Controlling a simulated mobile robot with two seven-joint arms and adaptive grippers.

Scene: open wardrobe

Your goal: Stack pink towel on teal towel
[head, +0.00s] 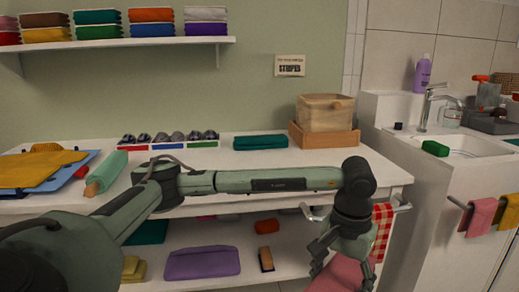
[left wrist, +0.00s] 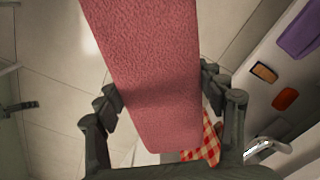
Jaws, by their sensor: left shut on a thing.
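The pink towel (head: 342,277) is between the fingers of my left gripper (head: 340,262), low in front of the table at the right. The left wrist view shows the folded pink towel (left wrist: 145,70) large, with the fingers of my left gripper (left wrist: 158,98) on either side of it. The teal towel (head: 260,142) lies folded on the white tabletop, left of a wooden box, with nothing on it. My left forearm crosses in front of the table. My right gripper is not in view.
A checked cloth (head: 382,228) hangs on a rail beside my gripper. A purple towel (head: 202,264) lies on the lower shelf.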

